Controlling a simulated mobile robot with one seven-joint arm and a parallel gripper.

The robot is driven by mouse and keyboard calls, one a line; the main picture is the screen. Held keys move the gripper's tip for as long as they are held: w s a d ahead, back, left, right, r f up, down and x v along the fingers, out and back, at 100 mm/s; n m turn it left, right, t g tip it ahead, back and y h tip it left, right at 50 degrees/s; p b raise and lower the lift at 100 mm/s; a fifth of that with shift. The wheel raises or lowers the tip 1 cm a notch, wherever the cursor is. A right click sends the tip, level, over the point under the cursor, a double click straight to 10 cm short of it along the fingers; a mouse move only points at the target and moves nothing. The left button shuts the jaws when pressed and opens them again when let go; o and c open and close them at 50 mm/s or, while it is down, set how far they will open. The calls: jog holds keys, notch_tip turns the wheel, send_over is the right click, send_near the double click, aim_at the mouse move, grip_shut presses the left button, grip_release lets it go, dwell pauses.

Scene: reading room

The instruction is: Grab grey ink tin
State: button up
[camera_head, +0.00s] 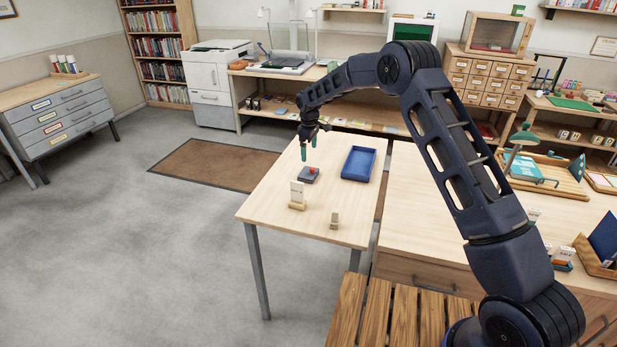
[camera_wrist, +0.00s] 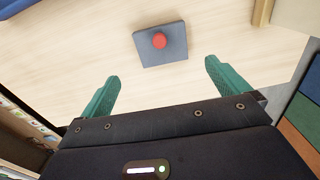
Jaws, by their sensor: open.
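The grey ink tin (camera_head: 309,176) is a small, flat, square grey block on the light wooden table, with a round red piece on top. In the wrist view the tin (camera_wrist: 172,50) lies just beyond my fingertips, roughly centred between them, with its red top piece (camera_wrist: 159,41) in plain sight. My gripper (camera_head: 308,147) hangs above the table near the tin, its teal fingers pointing down. In the wrist view my gripper (camera_wrist: 162,73) has its fingers wide apart with nothing between them.
A blue tray (camera_head: 358,166) lies right of the tin. A white card in a wooden stand (camera_head: 297,205) and a small wooden stand (camera_head: 335,224) are nearer the table's front. A larger desk (camera_head: 430,225) stands to the right.

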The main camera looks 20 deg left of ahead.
aim_at(309, 172)
notch_tip(309, 172, down, 11)
jog(key=shift+s+a+r, duration=0.1)
jog(key=shift+s+r, duration=0.05)
dwell(0.5)
jog(key=c, duration=1.1)
